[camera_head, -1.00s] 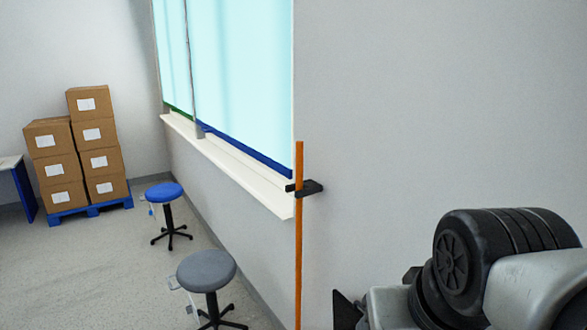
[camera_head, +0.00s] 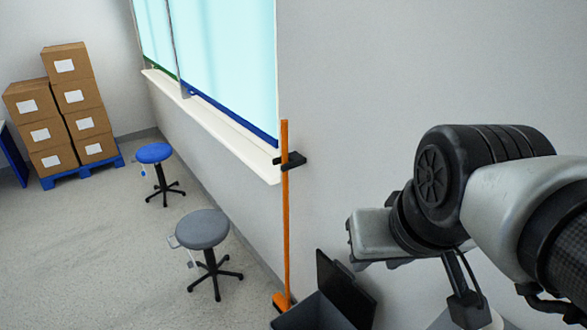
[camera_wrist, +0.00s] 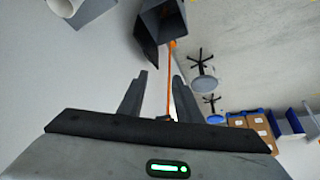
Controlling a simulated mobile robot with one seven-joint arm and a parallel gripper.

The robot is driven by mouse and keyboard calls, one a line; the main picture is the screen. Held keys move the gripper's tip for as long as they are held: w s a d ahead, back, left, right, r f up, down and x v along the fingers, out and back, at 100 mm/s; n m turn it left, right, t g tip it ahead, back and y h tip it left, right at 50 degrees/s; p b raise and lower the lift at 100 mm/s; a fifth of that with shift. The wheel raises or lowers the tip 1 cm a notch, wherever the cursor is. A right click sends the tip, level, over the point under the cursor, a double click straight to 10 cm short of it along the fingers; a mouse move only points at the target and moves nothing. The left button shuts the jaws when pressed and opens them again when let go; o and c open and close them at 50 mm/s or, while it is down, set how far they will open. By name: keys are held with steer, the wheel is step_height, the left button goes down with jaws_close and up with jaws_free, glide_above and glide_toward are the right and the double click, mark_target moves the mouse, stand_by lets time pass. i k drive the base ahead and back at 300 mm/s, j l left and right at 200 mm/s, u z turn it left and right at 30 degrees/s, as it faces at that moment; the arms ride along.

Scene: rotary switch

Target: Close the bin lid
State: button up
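A dark grey bin (camera_head: 308,314) stands on the floor by the wall, at the bottom of the head view and partly cut off. Its black lid (camera_head: 343,288) stands up, open, on the wall side. The bin (camera_wrist: 172,18) also shows at the top of the wrist view, with the dark lid (camera_wrist: 145,42) hanging out from it. My gripper (camera_wrist: 160,84) is open and empty, its two fingers apart, and touches neither bin nor lid. In the head view my arm is at the right; its fingers cannot be made out there.
An orange-handled broom (camera_head: 286,215) stands beside the bin, held by a black wall clip (camera_head: 291,160). A grey stool (camera_head: 202,229) and a blue stool (camera_head: 154,154) stand left. Boxes (camera_head: 65,110) are stacked on a blue pallet. The floor between is clear.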

mark_target(357, 306)
steer(key=k+l, duration=0.1)
steer(key=k, duration=1.35)
